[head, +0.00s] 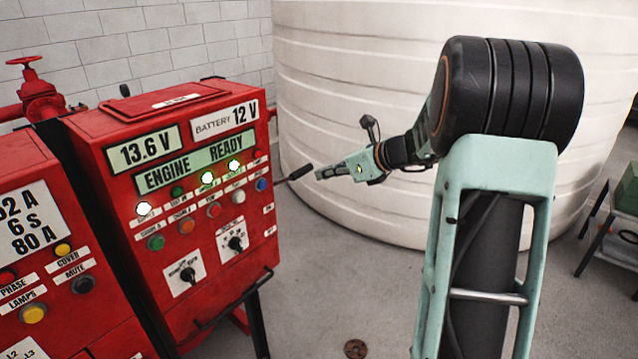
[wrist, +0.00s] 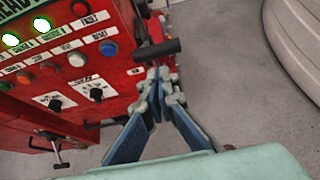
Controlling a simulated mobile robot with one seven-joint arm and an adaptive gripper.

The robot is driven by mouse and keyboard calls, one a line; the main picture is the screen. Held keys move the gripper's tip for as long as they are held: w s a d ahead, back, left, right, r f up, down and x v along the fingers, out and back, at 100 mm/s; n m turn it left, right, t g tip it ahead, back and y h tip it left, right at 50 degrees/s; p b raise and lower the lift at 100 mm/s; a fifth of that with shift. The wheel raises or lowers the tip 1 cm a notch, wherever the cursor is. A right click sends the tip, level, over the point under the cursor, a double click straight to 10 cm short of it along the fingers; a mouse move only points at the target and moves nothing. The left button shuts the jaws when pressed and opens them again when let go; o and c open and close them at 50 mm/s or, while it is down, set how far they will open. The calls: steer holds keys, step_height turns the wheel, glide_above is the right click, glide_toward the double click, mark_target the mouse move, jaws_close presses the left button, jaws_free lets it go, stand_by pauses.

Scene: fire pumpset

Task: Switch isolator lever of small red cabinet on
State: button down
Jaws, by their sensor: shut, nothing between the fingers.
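The small red cabinet (head: 190,215) stands left of centre in the head view, with an "ENGINE READY" display, lamps, buttons and two rotary switches on its front. Its isolator lever (head: 300,172) has a black grip on a thin rod and sticks out from the cabinet's right side. The lever grip also shows in the wrist view (wrist: 158,50). My gripper (head: 319,174) is shut and empty, just right of the lever's grip. In the wrist view, its fingertips (wrist: 158,73) meet just below the grip in the picture. I cannot tell whether they touch it.
Another red cabinet (head: 40,240) stands at the left. A large white ribbed tank (head: 340,100) rises behind my arm. A red valve wheel (head: 25,62) is at the back left. A dark stand (head: 605,225) is at the right edge. The grey floor (head: 310,290) in front is mostly clear.

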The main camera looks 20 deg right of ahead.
steer(key=r, duration=0.3)
steer(key=s+r, duration=0.1)
steer(key=r, duration=0.1)
steer(key=shift+d+r, duration=0.15)
steer(key=shift+d, duration=0.15)
